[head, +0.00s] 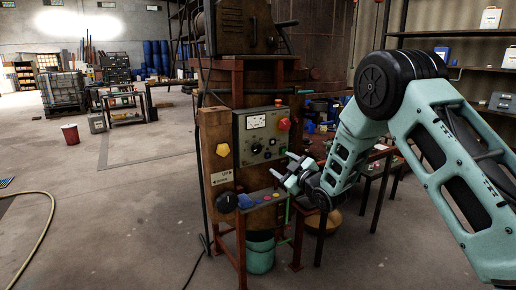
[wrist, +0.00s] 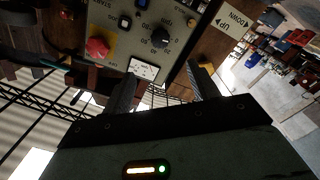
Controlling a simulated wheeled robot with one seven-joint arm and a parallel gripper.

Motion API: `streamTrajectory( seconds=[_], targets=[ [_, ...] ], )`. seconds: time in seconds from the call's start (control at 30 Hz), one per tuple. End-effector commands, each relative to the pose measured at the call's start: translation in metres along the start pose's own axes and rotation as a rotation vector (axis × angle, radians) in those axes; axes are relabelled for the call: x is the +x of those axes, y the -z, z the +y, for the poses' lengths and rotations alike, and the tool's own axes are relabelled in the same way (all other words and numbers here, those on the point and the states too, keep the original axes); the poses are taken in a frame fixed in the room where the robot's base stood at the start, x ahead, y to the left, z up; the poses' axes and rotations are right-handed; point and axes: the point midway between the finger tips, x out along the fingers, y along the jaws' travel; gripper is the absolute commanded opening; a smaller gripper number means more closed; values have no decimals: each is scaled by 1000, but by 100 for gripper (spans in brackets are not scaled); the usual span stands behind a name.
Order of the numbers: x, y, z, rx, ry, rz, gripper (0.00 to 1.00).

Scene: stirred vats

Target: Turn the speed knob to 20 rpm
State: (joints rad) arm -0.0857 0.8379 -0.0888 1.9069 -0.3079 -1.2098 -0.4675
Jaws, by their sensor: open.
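The speed knob (head: 257,148) is a small black knob on the grey control panel (head: 243,157), below a white meter (head: 256,121). In the wrist view the knob (wrist: 160,37) appears upside down with a numbered scale around it. Its pointer is too small and dark to read. My gripper (head: 283,165) is in front of the panel's lower right, apart from the knob. In the wrist view its two fingers (wrist: 164,76) are spread with nothing between them, and the knob lies beyond the tips.
A red stop button (head: 284,124) sits at the panel's upper right. A yellow knob (head: 223,149) is on the wood at left. A box with coloured buttons (head: 265,198) juts out below the panel. A teal bucket (head: 260,253) stands underneath. Floor at left is open, with a hose (head: 48,228).

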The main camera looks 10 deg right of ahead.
Motion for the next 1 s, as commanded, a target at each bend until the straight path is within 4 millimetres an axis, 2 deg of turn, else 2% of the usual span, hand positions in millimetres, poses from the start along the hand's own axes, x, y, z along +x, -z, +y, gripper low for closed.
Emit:
streamTrajectory(
  seconds=[0.3,0.6,0.8,1.0],
  targets=[
    [60,3,0,1,1,1,59],
    [111,2,0,3,1,-1,59],
    [138,1,0,2,1,0,59],
    [154,1,-1,3,1,-1,59]
  ],
)
